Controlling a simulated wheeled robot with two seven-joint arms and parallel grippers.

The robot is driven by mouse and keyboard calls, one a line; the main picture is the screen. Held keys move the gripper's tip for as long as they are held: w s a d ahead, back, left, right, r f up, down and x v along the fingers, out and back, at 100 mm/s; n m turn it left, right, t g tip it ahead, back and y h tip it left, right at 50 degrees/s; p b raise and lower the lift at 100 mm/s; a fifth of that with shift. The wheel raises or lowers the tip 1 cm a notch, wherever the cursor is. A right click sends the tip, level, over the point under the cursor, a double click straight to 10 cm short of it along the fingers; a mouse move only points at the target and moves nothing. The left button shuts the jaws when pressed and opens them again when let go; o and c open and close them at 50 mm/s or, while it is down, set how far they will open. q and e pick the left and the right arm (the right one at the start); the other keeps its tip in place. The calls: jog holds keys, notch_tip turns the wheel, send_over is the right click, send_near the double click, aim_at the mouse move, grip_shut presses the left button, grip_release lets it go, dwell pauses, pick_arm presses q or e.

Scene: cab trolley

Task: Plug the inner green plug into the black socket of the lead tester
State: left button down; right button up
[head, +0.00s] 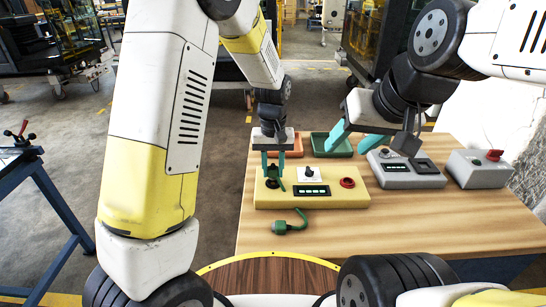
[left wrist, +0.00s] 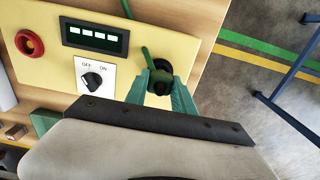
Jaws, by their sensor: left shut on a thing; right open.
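The yellow lead tester (head: 325,199) lies on the wooden table, with a green-lit display, a white switch plate and a red button. Its black socket (head: 271,184) is at its left end. My left gripper (head: 275,170) points down over that end, shut on a green plug (left wrist: 160,74). The plug is upright at the socket; the fingers partly hide it, and I cannot tell whether it is seated. A second green plug (head: 281,228) lies on the table in front of the tester.
A grey unit (head: 411,180) with a display stands behind right of the tester, beside a grey box with a red knob (head: 493,155). An orange tray (head: 292,150) and a green tray (head: 318,140) are at the back. The table's front right is clear.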

pick_arm(q)
jog(key=shift+f, duration=1)
dwell(0.4)
jog(key=c, duration=1)
grip_release()
jog(key=shift+r, duration=0.15)
notch_tip(320, 180, up, 7)
jog(key=s+a+r+t+h, duration=0.25)
jog(key=s+a+r, duration=0.5)
jog(key=r, duration=0.45)
jog(key=s+a+r+t, duration=0.3)
jog(key=s+a, duration=0.3)
jog(key=s, duration=0.5)
jog(key=shift+s+a+r+m+t, duration=0.3)
jog(key=shift+a+r+t, duration=0.05)
jog(key=shift+r, duration=0.1)
